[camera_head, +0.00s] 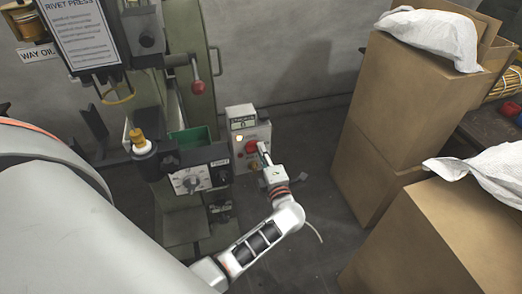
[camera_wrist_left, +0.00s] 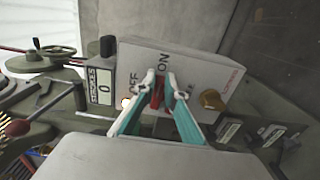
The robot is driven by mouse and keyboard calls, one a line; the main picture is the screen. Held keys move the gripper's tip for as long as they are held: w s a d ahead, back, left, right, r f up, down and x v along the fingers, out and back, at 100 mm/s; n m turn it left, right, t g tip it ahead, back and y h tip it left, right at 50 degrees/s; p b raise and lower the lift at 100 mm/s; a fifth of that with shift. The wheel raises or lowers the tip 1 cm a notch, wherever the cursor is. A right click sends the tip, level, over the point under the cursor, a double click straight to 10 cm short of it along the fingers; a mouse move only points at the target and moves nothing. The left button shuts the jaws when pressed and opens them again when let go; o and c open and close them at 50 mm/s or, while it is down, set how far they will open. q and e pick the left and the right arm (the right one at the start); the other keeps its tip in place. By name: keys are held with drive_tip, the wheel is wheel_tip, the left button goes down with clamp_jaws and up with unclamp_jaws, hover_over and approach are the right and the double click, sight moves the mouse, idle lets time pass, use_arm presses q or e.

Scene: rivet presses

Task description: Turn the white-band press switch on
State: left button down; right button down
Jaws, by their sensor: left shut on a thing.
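The grey switch box (camera_head: 237,118) stands beside the green rivet press (camera_head: 203,100); it also shows in the left wrist view (camera_wrist_left: 205,68). It carries a red rotary switch (camera_head: 251,146), with OFF and ON lettering beside it in the left wrist view. My left gripper (camera_head: 262,147) reaches the front of the box. In the left wrist view its two fingertips (camera_wrist_left: 157,88) are closed on the red handle (camera_wrist_left: 157,96). The fingers cover part of the handle, so I cannot tell exactly which mark it points to. My right gripper is not in view.
The box also has a cycle counter (camera_wrist_left: 101,86) reading 0, a glowing lamp (camera_wrist_left: 126,103) and a yellow-brown knob (camera_wrist_left: 211,99). A red-balled lever (camera_head: 198,87) juts from the press. Cardboard boxes (camera_head: 385,120) stack at the right, with bare floor between.

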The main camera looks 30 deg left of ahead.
use_arm(q)
drive_tip(key=shift+f, duration=0.15)
idle(0.3)
drive_tip(key=c, duration=2.1)
unclamp_jaws()
drive_tip(key=v, duration=0.7)
drive_tip(key=shift+s+d, duration=0.2)
drive_tip(key=shift+d, duration=0.05)
